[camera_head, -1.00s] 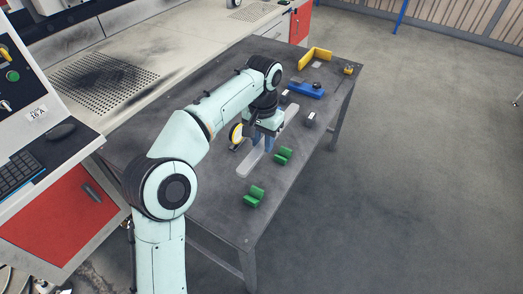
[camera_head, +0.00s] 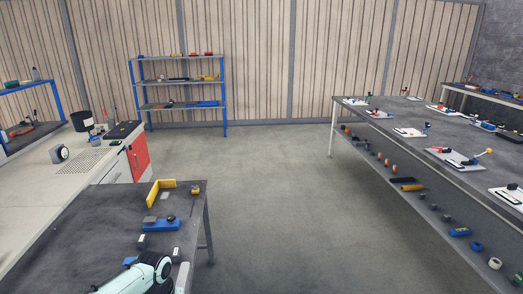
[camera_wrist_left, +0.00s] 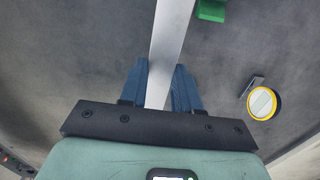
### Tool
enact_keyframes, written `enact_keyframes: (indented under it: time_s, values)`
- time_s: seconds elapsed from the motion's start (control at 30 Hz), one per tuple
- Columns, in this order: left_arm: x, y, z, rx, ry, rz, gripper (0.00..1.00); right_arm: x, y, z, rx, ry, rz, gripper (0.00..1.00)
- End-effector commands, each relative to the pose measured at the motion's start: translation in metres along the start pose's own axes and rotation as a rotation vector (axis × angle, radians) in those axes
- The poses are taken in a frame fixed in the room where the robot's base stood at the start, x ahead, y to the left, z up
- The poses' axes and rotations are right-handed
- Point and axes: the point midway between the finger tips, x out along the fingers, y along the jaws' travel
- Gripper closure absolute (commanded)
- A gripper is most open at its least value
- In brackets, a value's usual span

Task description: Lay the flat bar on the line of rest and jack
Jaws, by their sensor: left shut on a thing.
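The flat bar (camera_wrist_left: 169,40) is a long pale grey strip. In the left wrist view it runs up from between the two blue fingers of my left gripper (camera_wrist_left: 160,80), which is shut on it. In the head view a pale end of the bar (camera_head: 182,277) shows beside my left arm at the bottom edge; the rest of it is hidden or out of frame. A green block (camera_wrist_left: 211,9) lies right of the bar at the top of the wrist view. I cannot tell which pieces are the rest and the jack. My right gripper is not in view.
A yellow-rimmed disc (camera_wrist_left: 262,103) lies right of the gripper. Floor beyond is clear.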

Motion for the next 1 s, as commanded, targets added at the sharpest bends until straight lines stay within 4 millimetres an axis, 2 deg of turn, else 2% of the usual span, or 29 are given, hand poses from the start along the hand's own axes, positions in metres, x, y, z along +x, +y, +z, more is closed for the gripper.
enact_keyframes:
  time_s: [0.03,0.1,0.2,0.33,0.5,0.87,0.97,1.0]
  values:
    - [0.004,0.014,0.002,0.018,-0.003,0.001,1.0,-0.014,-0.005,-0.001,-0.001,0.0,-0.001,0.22]
    - [0.017,0.03,0.006,0.033,-0.002,0.001,1.0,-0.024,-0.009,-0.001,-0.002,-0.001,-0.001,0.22]
    - [0.03,0.049,0.013,0.051,0.002,0.001,1.0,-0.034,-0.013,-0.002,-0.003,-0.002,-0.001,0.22]
    - [0.041,0.064,0.02,0.063,0.004,0.0,1.0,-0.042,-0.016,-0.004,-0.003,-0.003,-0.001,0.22]
    - [0.048,0.071,0.024,0.07,0.004,-0.002,1.0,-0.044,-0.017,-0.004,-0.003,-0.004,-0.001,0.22]
    - [0.051,0.07,0.025,0.066,0.002,0.0,1.0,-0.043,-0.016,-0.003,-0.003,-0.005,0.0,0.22]
    - [0.067,0.072,0.027,0.068,-0.002,0.001,1.0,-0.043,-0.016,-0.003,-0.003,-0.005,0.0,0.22]
    - [0.079,0.072,0.029,0.067,-0.005,0.001,1.0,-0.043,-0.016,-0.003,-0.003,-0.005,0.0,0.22]
